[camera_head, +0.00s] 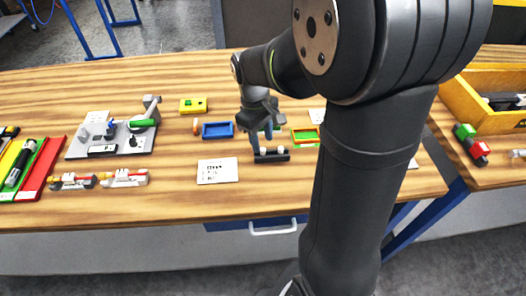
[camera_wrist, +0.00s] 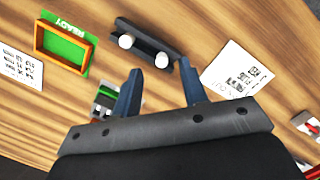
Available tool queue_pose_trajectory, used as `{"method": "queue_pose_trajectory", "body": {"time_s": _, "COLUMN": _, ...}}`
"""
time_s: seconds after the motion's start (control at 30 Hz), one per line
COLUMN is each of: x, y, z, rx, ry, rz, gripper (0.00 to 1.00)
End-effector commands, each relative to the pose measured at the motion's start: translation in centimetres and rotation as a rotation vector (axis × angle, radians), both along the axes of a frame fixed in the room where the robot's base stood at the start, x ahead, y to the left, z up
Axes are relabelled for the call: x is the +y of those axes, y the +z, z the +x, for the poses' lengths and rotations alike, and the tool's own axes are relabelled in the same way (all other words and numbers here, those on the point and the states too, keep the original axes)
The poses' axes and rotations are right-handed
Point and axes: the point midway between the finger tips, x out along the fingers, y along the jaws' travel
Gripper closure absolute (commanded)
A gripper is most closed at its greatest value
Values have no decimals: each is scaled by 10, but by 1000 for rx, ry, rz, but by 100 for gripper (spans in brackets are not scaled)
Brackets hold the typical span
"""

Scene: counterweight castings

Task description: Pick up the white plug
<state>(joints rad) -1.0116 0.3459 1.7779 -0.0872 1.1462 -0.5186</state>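Two white plugs sit side by side on a black bar-shaped holder (camera_head: 273,156). In the wrist view, one white plug (camera_wrist: 126,41) is at the left part of the holder (camera_wrist: 145,38). The other white plug (camera_wrist: 162,60) shows between the tips of my gripper (camera_wrist: 161,71). The gripper's two blue fingers are spread apart with nothing held between them. In the head view, my gripper (camera_head: 262,137) is just above the holder, partly covering it. The exact height of the fingertips over the plugs cannot be told.
An orange-rimmed green tray (camera_wrist: 65,42) marked READY and a blue tray (camera_head: 218,130) flank the holder. A white printed card (camera_head: 217,170) lies in front. A grey fixture board (camera_head: 110,140) stands left; a yellow crate (camera_head: 462,105) stands right.

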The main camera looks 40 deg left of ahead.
Motion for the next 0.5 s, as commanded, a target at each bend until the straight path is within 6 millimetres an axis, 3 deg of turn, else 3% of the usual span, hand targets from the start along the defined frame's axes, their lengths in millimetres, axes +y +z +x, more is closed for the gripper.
{"method": "queue_pose_trajectory", "body": {"time_s": 0.2, "x": -3, "y": -27, "z": -2, "rx": 1, "ry": 0, "rz": -3, "gripper": 61}}
{"method": "queue_pose_trajectory", "body": {"time_s": 0.47, "x": -3, "y": -29, "z": -2, "rx": 0, "ry": 0, "rz": 0, "gripper": 61}}
{"method": "queue_pose_trajectory", "body": {"time_s": 0.5, "x": -3, "y": -29, "z": -2, "rx": 0, "ry": 0, "rz": 0, "gripper": 68}}
